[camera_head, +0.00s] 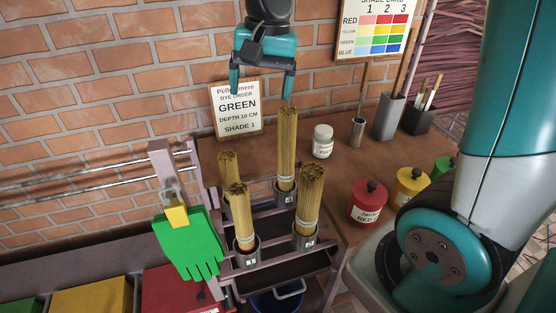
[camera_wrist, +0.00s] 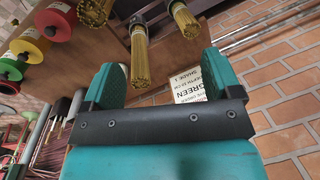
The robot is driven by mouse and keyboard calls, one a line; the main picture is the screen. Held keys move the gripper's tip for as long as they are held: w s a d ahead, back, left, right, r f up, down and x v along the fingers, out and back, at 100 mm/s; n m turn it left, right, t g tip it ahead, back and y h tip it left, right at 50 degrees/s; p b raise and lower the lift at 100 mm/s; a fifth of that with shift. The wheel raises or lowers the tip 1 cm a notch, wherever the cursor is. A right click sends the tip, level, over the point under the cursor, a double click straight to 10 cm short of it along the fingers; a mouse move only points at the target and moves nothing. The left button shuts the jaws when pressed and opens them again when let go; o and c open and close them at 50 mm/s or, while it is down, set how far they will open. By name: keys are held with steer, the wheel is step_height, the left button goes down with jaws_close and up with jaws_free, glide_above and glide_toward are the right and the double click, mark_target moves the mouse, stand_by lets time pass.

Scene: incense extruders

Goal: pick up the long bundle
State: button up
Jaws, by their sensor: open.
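Several tan stick bundles stand upright in grey metal cups in a rack. The back-middle bundle (camera_head: 287,145) shows the most length and looks like the long bundle. Its top is just below and right of my gripper (camera_head: 262,93). The others are a left bundle (camera_head: 228,178), a front bundle (camera_head: 240,215) and a right bundle (camera_head: 309,200). My gripper is open and empty, in front of the brick wall, fingers down. In the wrist view, a bundle (camera_wrist: 140,62) shows end-on beyond the open fingers of my gripper (camera_wrist: 163,80), nearer the left finger, apart from both.
A GREEN order card (camera_head: 238,108) leans at the wall behind the rack. A white jar (camera_head: 322,141), a metal cup (camera_head: 358,131) and a red dye jar (camera_head: 369,203) stand on the brown table (camera_head: 345,171). A green glove (camera_head: 188,243) hangs on the rack's left.

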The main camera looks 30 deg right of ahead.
mark_target(289, 110)
steer(key=w+d+m+h, duration=0.1)
steer(key=w+d+m, duration=0.8)
steer(key=d+m, duration=0.3)
steer(key=shift+n+g, duration=0.3)
steer(key=shift+g, duration=0.1)
steer(key=f, duration=0.4)
steer(key=d+f+p, duration=0.1)
steer(key=f, duration=0.2)
steer(key=f+p, duration=0.1)
steer(key=f, duration=0.3)
steer(key=shift+w+d+f, duration=0.2)
steer(key=shift+d+f, duration=0.05)
steer(key=shift+f, duration=0.1)
steer(key=shift+w+f+p, duration=0.2)
steer(key=shift+f+p, duration=0.8)
steer(key=shift+f, duration=2.1)
steer(key=c, duration=1.5)
